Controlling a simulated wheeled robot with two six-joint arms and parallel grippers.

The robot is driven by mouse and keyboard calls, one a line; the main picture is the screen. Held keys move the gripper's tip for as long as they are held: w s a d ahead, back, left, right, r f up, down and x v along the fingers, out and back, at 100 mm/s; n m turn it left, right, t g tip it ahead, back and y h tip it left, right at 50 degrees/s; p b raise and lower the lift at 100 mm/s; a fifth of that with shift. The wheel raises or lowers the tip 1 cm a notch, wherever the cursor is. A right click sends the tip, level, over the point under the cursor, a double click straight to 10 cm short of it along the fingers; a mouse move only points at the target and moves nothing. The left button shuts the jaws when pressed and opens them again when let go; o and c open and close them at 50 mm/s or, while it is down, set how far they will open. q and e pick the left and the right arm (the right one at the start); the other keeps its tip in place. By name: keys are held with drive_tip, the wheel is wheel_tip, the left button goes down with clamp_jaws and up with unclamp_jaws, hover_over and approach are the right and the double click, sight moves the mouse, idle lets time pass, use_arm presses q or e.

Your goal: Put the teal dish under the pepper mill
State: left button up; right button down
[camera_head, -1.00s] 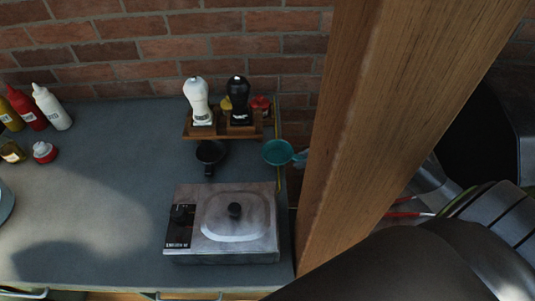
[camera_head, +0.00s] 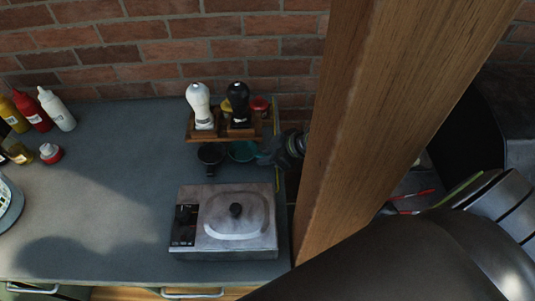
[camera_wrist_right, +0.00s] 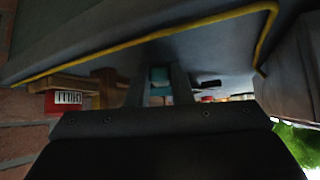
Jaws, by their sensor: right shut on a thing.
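The teal dish (camera_head: 243,152) is in front of the wooden stand, below the black pepper mill (camera_head: 238,102), in the head view. My right gripper (camera_head: 263,157) comes from behind the wooden post and is shut on the dish at its right side. In the right wrist view the teal dish (camera_wrist_right: 159,78) shows between the two fingers of my right gripper (camera_wrist_right: 158,88). Whether the dish touches the counter is not clear. The pepper mill stands upright on the wooden stand (camera_head: 203,136), right of a white mill (camera_head: 201,104). My left gripper is not in view.
A dark dish (camera_head: 210,154) is left of the teal dish, below the white mill. A grey appliance with a lid (camera_head: 228,221) is in front. A thick wooden post (camera_head: 375,100) blocks the right.

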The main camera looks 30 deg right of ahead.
drive_tip(key=shift+f, duration=0.25)
drive_tip(key=shift+f, duration=0.15)
drive_tip(key=c, duration=1.3)
unclamp_jaws()
drive_tip(key=b+v, duration=0.1)
drive_tip(key=v, duration=1.1)
drive_tip(key=shift+s, duration=0.1)
